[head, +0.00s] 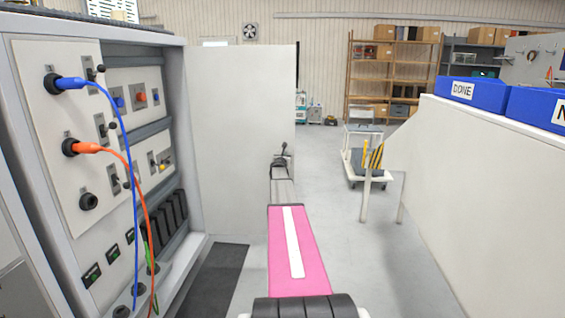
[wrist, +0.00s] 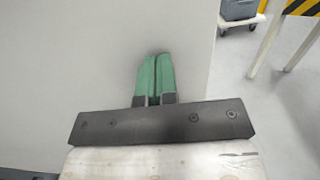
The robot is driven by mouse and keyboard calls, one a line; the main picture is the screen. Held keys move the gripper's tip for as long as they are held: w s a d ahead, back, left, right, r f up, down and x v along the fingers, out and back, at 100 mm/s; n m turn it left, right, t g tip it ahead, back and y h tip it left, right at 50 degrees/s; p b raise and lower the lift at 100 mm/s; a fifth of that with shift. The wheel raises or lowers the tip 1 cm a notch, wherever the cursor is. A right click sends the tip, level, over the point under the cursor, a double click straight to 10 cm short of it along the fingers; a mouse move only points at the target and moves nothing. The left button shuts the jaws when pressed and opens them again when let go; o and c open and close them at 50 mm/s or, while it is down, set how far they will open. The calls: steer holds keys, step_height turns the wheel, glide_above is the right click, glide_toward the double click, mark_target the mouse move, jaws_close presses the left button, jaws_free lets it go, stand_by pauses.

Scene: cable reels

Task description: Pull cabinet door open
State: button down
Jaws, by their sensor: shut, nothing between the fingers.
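The cabinet door (head: 238,130) is a plain pale grey panel. It stands swung open, out from the right side of the grey cabinet (head: 193,150), with the cabinet's inside exposed. My gripper (head: 279,163) is at the end of my outstretched arm, in front of the door near its free edge. In the wrist view, the two green fingers (wrist: 155,62) are shut together with nothing between them. The door panel (wrist: 70,50) fills the left and middle behind them, and its edge is to their right. Whether the fingertips touch the panel cannot be told. No handle is clearly visible.
Blue and orange cables (head: 119,130) hang from sockets inside the cabinet. A white partition (head: 490,190) with blue bins (head: 470,92) stands at right. A cart (head: 366,165) and shelving (head: 390,70) are farther back.

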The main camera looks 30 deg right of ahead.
steer(key=shift+w+a+x, duration=0.1)
steer(key=shift+a+x, duration=0.05)
steer(key=shift+x, duration=1.15)
steer(key=shift+w+a+x, duration=0.1)
steer(key=shift+x, duration=1.2)
steer(key=shift+s+a, duration=0.1)
steer(key=v, duration=1)
steer(key=shift+s+a, duration=0.15)
steer(key=shift+a, duration=0.05)
